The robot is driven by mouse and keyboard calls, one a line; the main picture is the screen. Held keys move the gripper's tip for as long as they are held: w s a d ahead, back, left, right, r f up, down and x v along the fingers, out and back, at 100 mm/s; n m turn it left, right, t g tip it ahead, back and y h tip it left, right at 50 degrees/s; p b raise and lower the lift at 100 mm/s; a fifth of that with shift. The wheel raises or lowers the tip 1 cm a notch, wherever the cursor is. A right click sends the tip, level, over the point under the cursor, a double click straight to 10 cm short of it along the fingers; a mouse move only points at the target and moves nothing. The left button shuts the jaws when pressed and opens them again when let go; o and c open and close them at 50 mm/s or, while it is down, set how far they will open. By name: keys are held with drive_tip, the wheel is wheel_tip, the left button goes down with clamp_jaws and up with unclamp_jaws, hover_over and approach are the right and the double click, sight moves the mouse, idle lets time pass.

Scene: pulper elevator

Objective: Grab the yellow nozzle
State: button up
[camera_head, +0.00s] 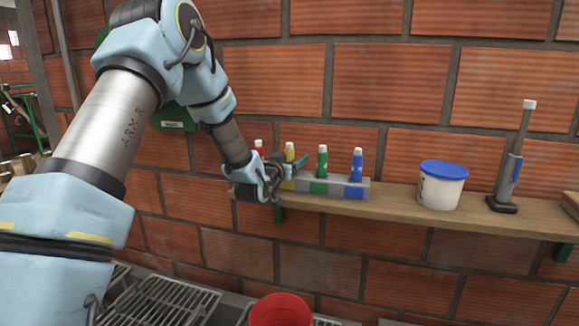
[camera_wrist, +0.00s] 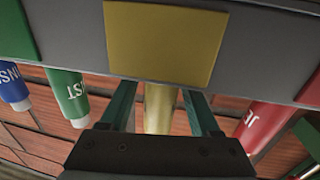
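The yellow nozzle (camera_head: 290,153) stands upright in a grey holder (camera_head: 330,179) on the wall shelf, between the red nozzle (camera_head: 259,148) and the green nozzle (camera_head: 322,160). My gripper (camera_head: 291,170) is at the holder's left part, close to the yellow nozzle, and partly hides its lower end. In the wrist view, the yellow nozzle (camera_wrist: 159,108) lies between the two teal fingers of my gripper (camera_wrist: 159,98). Gaps show on both sides of it, so the gripper is open and not clamped on it. A yellow square (camera_wrist: 165,43) marks its slot on the holder.
The blue nozzle (camera_head: 356,165) stands at the holder's right end. A white tub with a blue lid (camera_head: 440,185) and an upright grey tool (camera_head: 512,165) stand farther right on the wooden shelf (camera_head: 393,205). A red bucket (camera_head: 281,310) and metal racks (camera_head: 160,303) are below. A brick wall is behind.

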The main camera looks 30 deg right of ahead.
clamp_jaws()
drive_tip(key=shift+r, duration=0.1)
idle(0.5)
